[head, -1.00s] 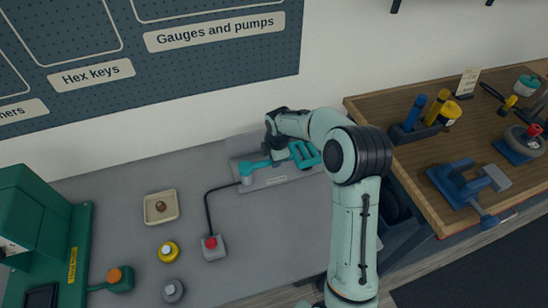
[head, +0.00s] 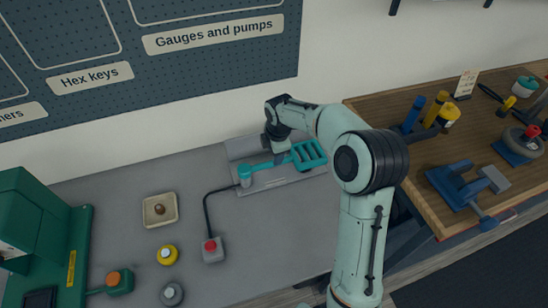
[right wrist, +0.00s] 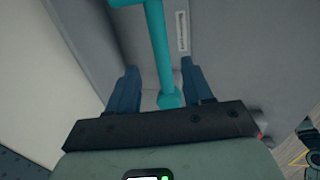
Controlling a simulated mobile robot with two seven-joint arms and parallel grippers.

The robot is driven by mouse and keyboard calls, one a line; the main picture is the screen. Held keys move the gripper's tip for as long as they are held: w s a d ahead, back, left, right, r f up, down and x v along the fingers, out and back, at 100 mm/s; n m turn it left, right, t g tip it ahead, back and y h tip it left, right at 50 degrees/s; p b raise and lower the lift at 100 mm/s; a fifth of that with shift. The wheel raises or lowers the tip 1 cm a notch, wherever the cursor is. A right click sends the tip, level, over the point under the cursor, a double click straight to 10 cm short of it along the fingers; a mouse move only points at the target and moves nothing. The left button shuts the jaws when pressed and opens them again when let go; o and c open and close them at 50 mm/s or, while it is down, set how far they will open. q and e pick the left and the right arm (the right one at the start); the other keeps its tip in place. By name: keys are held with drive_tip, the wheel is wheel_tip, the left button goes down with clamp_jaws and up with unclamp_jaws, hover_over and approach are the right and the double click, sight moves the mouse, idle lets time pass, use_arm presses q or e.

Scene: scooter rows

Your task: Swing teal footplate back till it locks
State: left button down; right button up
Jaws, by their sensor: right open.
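The teal footplate (head: 309,155) is a slotted pad on a teal bar. The bar runs left to a round teal post (head: 245,172) on a grey base plate (head: 285,180) lying on the bench. My right gripper (head: 279,157) is over the bar, beside the slotted pad, and hides part of it. In the right wrist view, its two dark blue fingers (right wrist: 158,75) are apart. The teal bar (right wrist: 158,45) shows between them, with a rounded end (right wrist: 170,100) near the palm; contact cannot be told. My left gripper is out of view.
A red button box (head: 213,248) with a cable stands in front of the base plate. A wooden table (head: 400,160) with tools is at right.

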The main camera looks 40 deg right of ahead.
wheel_tip(320, 180, up, 8)
drive_tip(key=s, duration=0.1)
drive_tip(key=shift+s+a+f, duration=0.2)
drive_tip(key=shift+a, duration=0.1)
idle(0.4)
